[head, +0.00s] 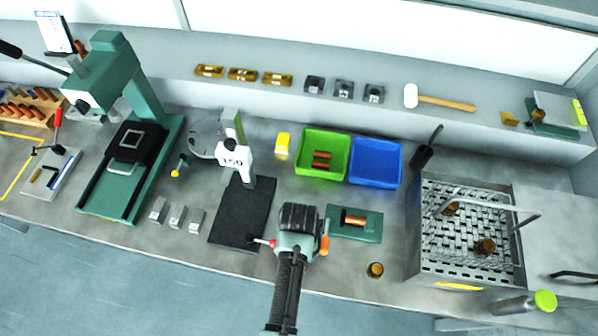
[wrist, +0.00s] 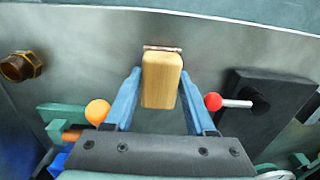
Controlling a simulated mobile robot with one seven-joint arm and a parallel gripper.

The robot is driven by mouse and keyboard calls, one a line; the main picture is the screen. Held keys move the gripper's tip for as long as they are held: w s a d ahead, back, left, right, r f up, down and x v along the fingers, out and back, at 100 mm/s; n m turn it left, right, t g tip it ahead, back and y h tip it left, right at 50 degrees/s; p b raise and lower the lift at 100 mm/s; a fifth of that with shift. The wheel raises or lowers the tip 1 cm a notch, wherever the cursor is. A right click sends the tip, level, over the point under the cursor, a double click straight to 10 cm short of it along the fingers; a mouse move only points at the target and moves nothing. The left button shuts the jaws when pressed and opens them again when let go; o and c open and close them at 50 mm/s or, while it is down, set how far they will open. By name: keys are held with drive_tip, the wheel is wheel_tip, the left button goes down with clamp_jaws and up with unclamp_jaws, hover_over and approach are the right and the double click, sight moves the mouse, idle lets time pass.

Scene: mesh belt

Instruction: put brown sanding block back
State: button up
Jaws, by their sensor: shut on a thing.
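In the wrist view a tan-brown block (wrist: 161,85) with rounded edges and a thin reddish-brown strip at its far end sits between the two blue fingers of my gripper (wrist: 160,76). The gripper is shut on it. In the head view my gripper (head: 297,232) is over the front part of the bench, between the black base plate and a small green fixture. The block is hidden there behind my arm. I cannot tell whether it touches the bench.
A green bin (head: 309,175) holding brown pieces and a blue bin (head: 376,163) stand behind. The green fixture (head: 369,234) is close right, the black plate (head: 236,226) close left. A brown nut (head: 375,269) stands right of my gripper; a metal mesh tray (head: 427,250) is farther right.

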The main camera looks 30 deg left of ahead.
drive_tip(key=shift+f, duration=0.15)
drive_tip(key=o, duration=0.9)
wheel_tip(320, 180, up, 12)
drive_tip(key=shift+b, duration=0.4)
